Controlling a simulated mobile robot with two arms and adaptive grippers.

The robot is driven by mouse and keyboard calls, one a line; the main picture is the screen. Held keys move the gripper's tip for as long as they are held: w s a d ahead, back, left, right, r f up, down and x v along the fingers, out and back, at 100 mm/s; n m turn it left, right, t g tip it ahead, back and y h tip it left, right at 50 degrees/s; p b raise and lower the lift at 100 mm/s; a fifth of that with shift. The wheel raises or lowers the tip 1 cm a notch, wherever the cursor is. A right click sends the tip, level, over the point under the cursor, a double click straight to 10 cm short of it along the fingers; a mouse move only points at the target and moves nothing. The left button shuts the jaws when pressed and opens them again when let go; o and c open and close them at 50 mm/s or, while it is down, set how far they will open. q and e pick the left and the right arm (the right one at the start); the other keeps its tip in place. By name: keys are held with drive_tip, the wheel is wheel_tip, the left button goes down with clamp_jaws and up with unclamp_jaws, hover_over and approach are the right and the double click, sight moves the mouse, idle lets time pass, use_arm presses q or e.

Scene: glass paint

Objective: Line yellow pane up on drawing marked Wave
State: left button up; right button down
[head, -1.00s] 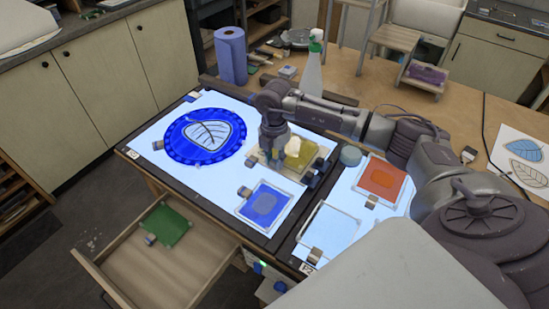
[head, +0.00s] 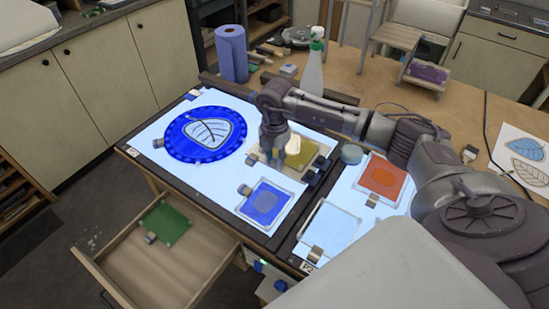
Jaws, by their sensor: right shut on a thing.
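The yellow pane (head: 302,153) lies on or just above the lit panel, right of the round blue plate. My right gripper (head: 273,160) is over the left part of the pane, fingers pointing down, shut on it; the fingertips are partly hidden. The drawing marked Wave cannot be made out; anything under the yellow pane is covered. My left gripper is not in view.
A blue pane (head: 266,202) lies just in front of the yellow one. A round blue plate with a leaf drawing (head: 180,141) is to the left. An orange pane (head: 382,177) and a clear pane (head: 332,228) lie on the right panel. A green pane (head: 168,223) sits in the open drawer (head: 190,262). A spray bottle (head: 311,72) stands behind.

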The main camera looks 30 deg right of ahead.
drive_tip(key=shift+f, duration=0.2)
idle(0.5)
drive_tip(key=c, duration=0.8)
unclamp_jaws()
drive_tip(key=shift+c, duration=0.2)
wheel_tip(320, 180, up, 12)
